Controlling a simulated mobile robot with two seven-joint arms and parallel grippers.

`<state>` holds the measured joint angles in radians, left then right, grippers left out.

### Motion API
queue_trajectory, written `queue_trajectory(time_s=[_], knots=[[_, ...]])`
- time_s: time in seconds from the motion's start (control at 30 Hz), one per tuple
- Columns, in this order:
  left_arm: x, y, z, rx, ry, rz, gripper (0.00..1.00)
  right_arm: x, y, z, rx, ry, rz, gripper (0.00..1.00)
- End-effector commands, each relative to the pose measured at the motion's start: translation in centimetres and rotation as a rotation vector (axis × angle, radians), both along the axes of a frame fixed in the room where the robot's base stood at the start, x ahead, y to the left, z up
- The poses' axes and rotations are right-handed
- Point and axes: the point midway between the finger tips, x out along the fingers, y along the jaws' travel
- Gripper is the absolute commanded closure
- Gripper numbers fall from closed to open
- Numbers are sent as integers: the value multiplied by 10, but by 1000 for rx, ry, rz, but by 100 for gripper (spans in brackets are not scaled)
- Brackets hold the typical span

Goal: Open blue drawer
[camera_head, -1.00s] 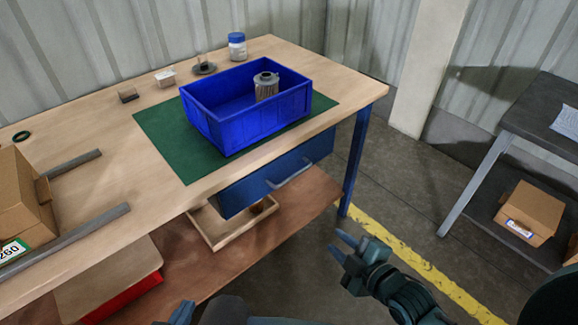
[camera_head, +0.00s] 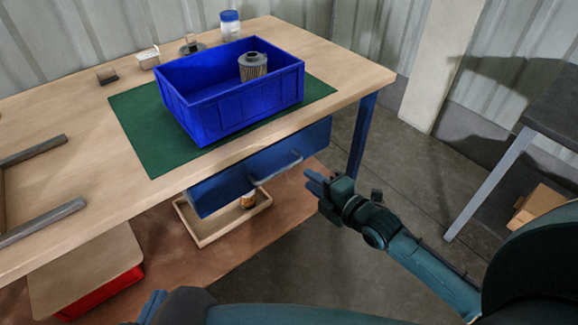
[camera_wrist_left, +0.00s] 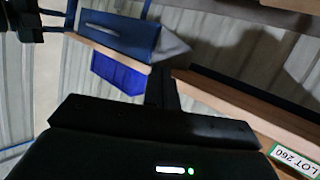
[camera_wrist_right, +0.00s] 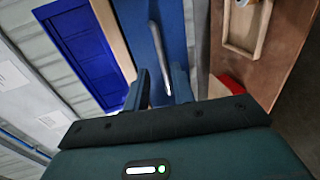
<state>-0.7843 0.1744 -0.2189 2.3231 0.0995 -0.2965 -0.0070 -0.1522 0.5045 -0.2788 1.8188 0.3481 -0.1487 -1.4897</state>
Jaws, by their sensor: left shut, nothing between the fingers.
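The blue drawer (camera_head: 225,187) sits under the workbench top, its front looking closed. Its pale bar handle (camera_head: 278,170) is on the drawer front; the handle also shows in the right wrist view (camera_wrist_right: 168,62), with the drawer front (camera_wrist_right: 135,22) behind it. My right gripper (camera_head: 311,183) is open and empty, just right of the handle and apart from it. In the right wrist view its fingers (camera_wrist_right: 162,90) point toward the handle. My left gripper (camera_head: 152,305) is shut and empty at the bottom left, in front of the bench; its closed fingers show in the left wrist view (camera_wrist_left: 161,88).
A blue bin (camera_head: 225,115) holding a filter cartridge (camera_head: 253,67) stands on a green mat (camera_head: 150,150). A wooden tray (camera_head: 210,235) lies on the lower shelf below the drawer. A bench leg (camera_head: 362,135) stands behind my right gripper. The floor in front is clear.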

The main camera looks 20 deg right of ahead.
Motion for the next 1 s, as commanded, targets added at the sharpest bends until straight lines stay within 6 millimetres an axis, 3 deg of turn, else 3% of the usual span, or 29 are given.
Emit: queue_trajectory(time_s=[0.2,0.43,0.87,1.0], knots=[[-4,2,-5,5,-10,5,100,45,16,-11,3,-1,-2,75],[-5,5,1,4,-45,10,100,76,28,-18,2,0,0,75],[-6,7,5,8,-52,12,100,85,31,-19,1,3,0,75],[-6,7,4,8,-51,13,100,85,31,-19,1,3,0,85]])
